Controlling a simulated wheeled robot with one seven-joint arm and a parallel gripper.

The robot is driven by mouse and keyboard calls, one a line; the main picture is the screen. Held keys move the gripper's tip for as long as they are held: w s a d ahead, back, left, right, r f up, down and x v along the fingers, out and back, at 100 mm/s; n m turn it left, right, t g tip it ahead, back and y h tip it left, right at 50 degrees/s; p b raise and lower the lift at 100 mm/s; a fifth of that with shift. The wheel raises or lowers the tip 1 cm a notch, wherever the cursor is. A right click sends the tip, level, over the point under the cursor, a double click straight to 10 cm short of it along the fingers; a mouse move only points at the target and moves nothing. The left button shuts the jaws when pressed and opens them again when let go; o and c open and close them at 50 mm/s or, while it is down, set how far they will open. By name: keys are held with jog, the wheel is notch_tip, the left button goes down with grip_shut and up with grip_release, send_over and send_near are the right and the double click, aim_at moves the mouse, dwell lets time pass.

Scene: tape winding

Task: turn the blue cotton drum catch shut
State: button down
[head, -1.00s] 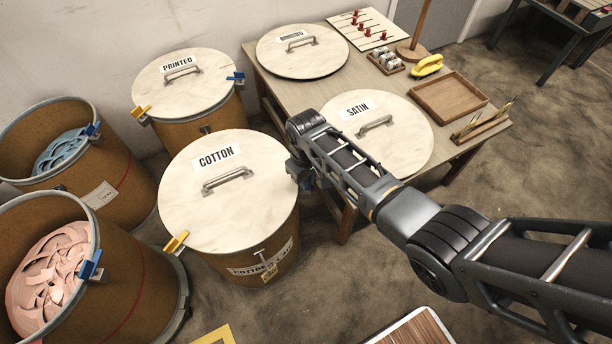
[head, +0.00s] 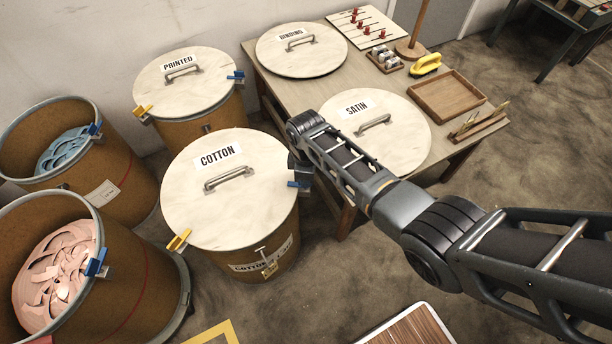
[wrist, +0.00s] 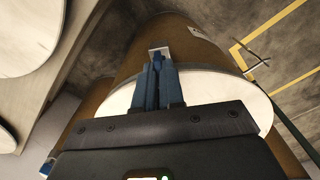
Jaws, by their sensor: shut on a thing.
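The cotton drum (head: 222,262) stands in the middle of the head view under a pale lid (head: 245,205) marked COTTON. Its blue catch (head: 298,184) is at the right side of the rim, partly hidden by my gripper (head: 301,177). In the wrist view my gripper (wrist: 158,82) is shut on the blue catch (wrist: 157,62) at the lid's edge. The jaws cover most of the catch, so I cannot tell its exact angle. A yellow catch (head: 178,240) sits on the left side of the same rim.
The printed drum (head: 205,125) stands behind. Two open drums with blue (head: 65,150) and pink (head: 55,285) pieces are at the left. A wooden table (head: 452,160) with the satin lid (head: 385,140) is close on the right. Floor in front is mostly clear.

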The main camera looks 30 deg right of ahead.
jog(key=shift+n, duration=0.3)
dwell(0.4)
jog(key=c, duration=1.2)
grip_release()
jog(key=shift+c, duration=0.2)
jog(key=shift+r+p, duration=0.55)
jog(key=shift+r, duration=3.35)
